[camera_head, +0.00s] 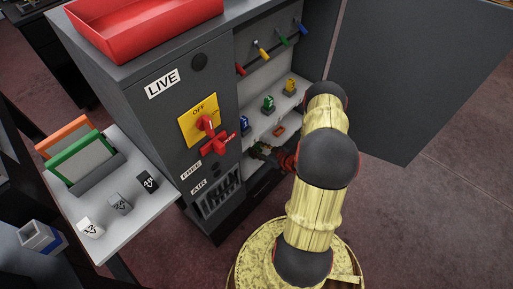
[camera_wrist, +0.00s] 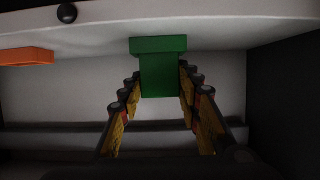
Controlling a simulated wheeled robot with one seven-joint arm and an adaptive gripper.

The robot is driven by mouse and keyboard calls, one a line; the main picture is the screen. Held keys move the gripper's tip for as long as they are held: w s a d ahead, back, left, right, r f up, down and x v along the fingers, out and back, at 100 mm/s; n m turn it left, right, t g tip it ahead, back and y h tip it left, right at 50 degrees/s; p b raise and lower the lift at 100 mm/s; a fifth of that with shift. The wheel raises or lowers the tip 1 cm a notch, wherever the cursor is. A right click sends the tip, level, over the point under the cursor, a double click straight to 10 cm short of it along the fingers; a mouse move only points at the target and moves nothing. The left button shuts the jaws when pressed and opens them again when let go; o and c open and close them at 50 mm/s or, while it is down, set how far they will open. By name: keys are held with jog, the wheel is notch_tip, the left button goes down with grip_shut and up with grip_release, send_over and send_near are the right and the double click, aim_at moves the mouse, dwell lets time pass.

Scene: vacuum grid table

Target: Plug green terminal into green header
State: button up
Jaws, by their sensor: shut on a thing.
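In the wrist view a green block (camera_wrist: 161,72), wide at the top and narrower below, sits between the two fingers of my gripper (camera_wrist: 159,84). The gripper is shut on its narrow part. Its wide top end is at the edge of a pale ledge (camera_wrist: 225,30); I cannot tell whether it touches anything there. In the head view my gripper (camera_head: 275,155) is low in the open cabinet bay, partly hidden by my arm. A green block (camera_head: 268,103) stands on the cabinet shelf between a blue and a yellow one. I cannot tell which green part is the header.
An orange piece (camera_wrist: 26,56) is left of the held block. Coloured levers (camera_head: 262,50) line the bay's back. The cabinet front carries a red rotary handle (camera_head: 208,126). A grey door (camera_head: 420,75) stands open at right. A side table (camera_head: 150,212) holds labelled cubes.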

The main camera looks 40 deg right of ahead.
jog(key=shift+f, duration=0.3)
jog(key=o, duration=1.1)
jog(key=shift+o, duration=0.2)
jog(key=a+v, duration=0.1)
jog(key=v, duration=1.1)
jog(key=shift+d, duration=0.45)
jog(key=shift+r, duration=0.1)
